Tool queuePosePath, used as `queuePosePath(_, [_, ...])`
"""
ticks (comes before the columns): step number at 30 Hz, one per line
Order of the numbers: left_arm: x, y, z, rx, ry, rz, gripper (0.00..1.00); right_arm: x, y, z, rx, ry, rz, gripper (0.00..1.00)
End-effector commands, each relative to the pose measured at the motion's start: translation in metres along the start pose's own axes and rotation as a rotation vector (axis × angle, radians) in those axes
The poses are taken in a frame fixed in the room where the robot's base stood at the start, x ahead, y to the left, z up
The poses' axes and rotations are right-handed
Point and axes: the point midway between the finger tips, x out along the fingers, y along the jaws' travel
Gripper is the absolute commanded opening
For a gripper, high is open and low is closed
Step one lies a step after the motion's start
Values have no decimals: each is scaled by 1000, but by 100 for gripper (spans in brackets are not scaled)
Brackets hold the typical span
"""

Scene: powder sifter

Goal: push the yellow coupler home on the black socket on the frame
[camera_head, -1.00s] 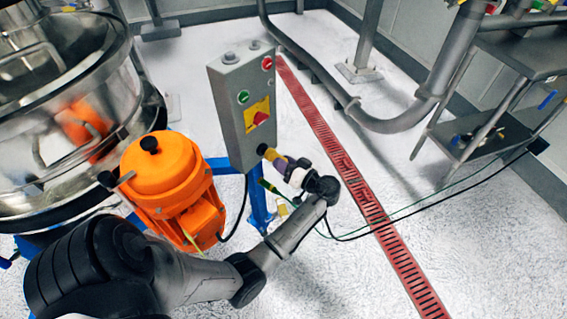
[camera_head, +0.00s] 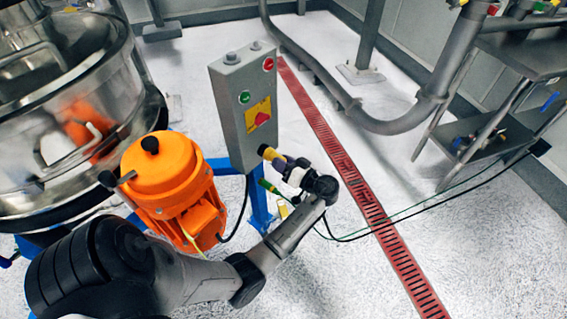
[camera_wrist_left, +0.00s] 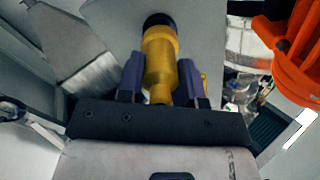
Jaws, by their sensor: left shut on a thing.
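The yellow coupler (camera_head: 268,152) is at the lower right edge of the grey control box in the head view. In the left wrist view, the coupler (camera_wrist_left: 160,62) points away from my gripper, between its two purple fingers. My left gripper (camera_wrist_left: 161,80) is shut on the coupler's rear part; it also shows in the head view (camera_head: 279,162). The black socket (camera_wrist_left: 158,19) shows as a dark rim at the coupler's far end, against a grey surface. The coupler is in line with it and appears to meet it; how deeply it sits is hidden. My right gripper is out of view.
The grey control box (camera_head: 243,105) with buttons and a red-yellow switch stands beside the gripper. An orange motor (camera_head: 170,180) and steel sifter drum (camera_head: 60,120) are to the left. A cable runs over the floor, right of the gripper, where there is open room.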

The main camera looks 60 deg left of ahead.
Motion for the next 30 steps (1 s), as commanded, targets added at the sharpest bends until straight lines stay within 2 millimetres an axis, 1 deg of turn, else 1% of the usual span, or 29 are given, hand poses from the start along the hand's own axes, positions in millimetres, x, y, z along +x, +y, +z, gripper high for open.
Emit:
queuePosePath(22, [11,0,0,0,0,-1,8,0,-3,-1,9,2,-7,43])
queuePosePath(23, [11,0,0,0,0,-1,36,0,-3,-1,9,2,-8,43])
queuePosePath(30, [10,0,0,0,0,0,59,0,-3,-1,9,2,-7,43])
